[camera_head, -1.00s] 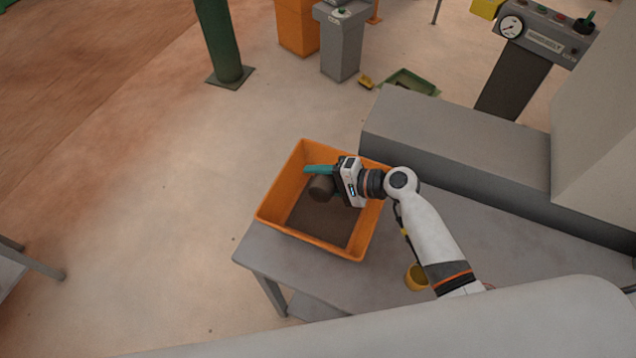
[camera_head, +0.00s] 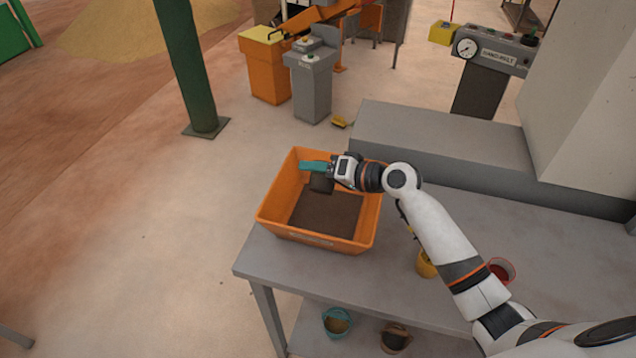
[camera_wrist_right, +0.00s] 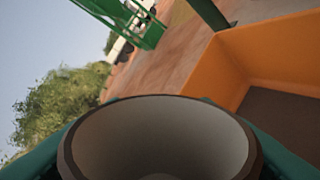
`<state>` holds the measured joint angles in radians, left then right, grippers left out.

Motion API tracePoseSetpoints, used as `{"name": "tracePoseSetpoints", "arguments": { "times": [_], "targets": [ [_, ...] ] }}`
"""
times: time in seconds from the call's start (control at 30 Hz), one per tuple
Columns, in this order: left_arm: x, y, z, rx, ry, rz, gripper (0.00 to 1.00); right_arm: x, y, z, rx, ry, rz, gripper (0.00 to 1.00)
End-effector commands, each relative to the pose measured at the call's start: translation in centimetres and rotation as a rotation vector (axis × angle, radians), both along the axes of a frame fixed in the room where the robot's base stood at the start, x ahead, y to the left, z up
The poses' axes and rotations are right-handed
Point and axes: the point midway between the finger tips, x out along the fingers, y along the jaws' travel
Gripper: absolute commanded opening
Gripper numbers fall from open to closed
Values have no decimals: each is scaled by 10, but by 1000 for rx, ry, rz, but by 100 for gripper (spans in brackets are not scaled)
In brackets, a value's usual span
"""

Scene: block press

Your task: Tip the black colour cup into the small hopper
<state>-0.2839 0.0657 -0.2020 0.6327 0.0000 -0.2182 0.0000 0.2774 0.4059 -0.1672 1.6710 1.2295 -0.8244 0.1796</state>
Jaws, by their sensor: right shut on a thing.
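My right gripper (camera_head: 318,168), with teal fingers, is shut on the dark cup (camera_head: 321,184) above the orange hopper (camera_head: 277,205). The cup is tilted over on its side, partly hidden by the fingers. In the right wrist view, the cup's dark rim and pale grey inside (camera_wrist_right: 160,135) fill the lower middle, and the inside looks mostly bare. The hopper's orange wall (camera_wrist_right: 215,72) is on the right there. Dark brown material (camera_head: 325,213) covers the hopper floor. My left gripper is out of view.
The hopper stands on a grey table (camera_head: 400,290). A yellow cup (camera_head: 426,265) and a red cup (camera_head: 502,270) are near my right arm. A teal cup (camera_head: 337,321) and a dark cup (camera_head: 395,338) are on the lower shelf. A grey block (camera_head: 440,140) stands behind.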

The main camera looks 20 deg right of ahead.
Motion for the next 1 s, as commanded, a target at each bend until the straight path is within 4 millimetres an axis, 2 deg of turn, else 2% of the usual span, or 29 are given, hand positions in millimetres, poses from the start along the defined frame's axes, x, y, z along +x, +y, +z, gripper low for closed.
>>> {"name": "tracePoseSetpoints", "arguments": {
  "times": [0.03, 0.37, 0.7, 1.0],
  "targets": [
    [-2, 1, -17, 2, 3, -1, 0, -2, 1, -6, -42, -65, 1, 21],
    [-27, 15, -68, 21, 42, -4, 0, -3, 2, 6, -272, -402, 0, 21],
    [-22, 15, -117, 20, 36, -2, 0, -1, 1, 17, -451, -669, -1, 21],
    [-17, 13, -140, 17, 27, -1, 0, 0, 0, 26, -544, -804, -1, 21]
  ]
}}
